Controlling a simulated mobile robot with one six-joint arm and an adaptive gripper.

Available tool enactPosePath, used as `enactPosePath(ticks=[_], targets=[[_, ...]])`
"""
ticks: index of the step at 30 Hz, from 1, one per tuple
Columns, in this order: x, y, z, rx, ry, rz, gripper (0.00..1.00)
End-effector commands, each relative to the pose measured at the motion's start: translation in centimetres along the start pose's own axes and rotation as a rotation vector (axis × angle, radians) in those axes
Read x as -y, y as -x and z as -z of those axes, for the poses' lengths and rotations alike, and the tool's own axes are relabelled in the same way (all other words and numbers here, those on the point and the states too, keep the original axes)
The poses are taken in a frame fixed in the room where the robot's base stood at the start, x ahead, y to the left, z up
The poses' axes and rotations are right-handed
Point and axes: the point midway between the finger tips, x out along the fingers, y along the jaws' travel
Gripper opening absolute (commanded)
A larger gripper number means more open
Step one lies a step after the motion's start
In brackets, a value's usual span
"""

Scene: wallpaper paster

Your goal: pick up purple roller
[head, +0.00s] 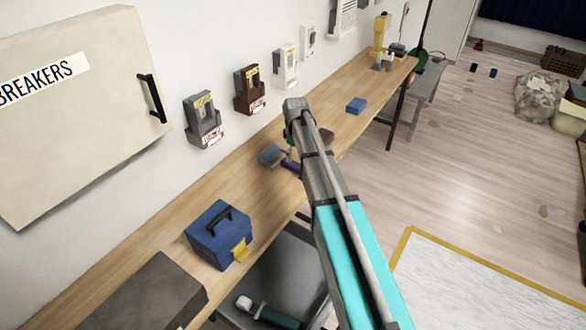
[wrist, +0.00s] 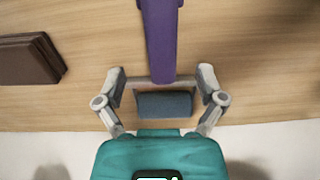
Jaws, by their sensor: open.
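The purple roller lies on the wooden workbench. In the wrist view its purple handle (wrist: 161,40) runs down from the top edge, and its blue-grey roller head (wrist: 165,104) sits crosswise below it. In the head view a little of the purple handle (head: 291,166) and the head (head: 270,155) show beside my arm, which hides the rest. My gripper (wrist: 161,84) is open above the roller, one finger on each side of the lower handle and head. Neither finger visibly touches it. The gripper is mostly hidden behind my arm in the head view.
A dark brown block (wrist: 28,60) lies left of the gripper in the wrist view. A blue toolbox (head: 219,235) stands on the near bench (head: 160,245), and a small blue box (head: 356,105) farther along. Wall-mounted breakers (head: 203,120) line the wall close behind the bench.

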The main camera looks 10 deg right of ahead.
Motion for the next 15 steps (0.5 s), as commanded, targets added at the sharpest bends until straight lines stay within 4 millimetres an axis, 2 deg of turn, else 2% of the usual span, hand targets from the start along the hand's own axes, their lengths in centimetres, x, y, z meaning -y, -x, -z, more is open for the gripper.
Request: enactPosePath(ticks=[15], targets=[[0.2, -3.9, 0.4, 0.0, 0.0, 0.0, 0.89]])
